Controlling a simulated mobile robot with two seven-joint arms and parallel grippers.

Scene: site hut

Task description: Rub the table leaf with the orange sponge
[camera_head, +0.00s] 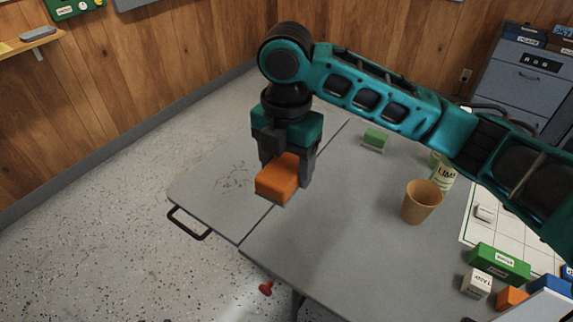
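My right gripper (287,163) reaches in from the right and points down. It is shut on the orange sponge (276,182), with fingers on both sides of it. The grey table leaf (207,207) is the left part of the table, beyond a dark seam, with a black handle (189,223) on its edge. Dark greenish marks (232,180) lie on the leaf, left of the sponge. The sponge appears over the leaf near the seam; I cannot tell whether it touches. My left gripper is not in view.
On the main table (330,235) stand a tan cup (421,202), a labelled can (443,174) and a green block (375,139). Several small boxes, including a green one (499,262), crowd the right side. The table's near middle is clear. A red knob (266,288) shows below the edge.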

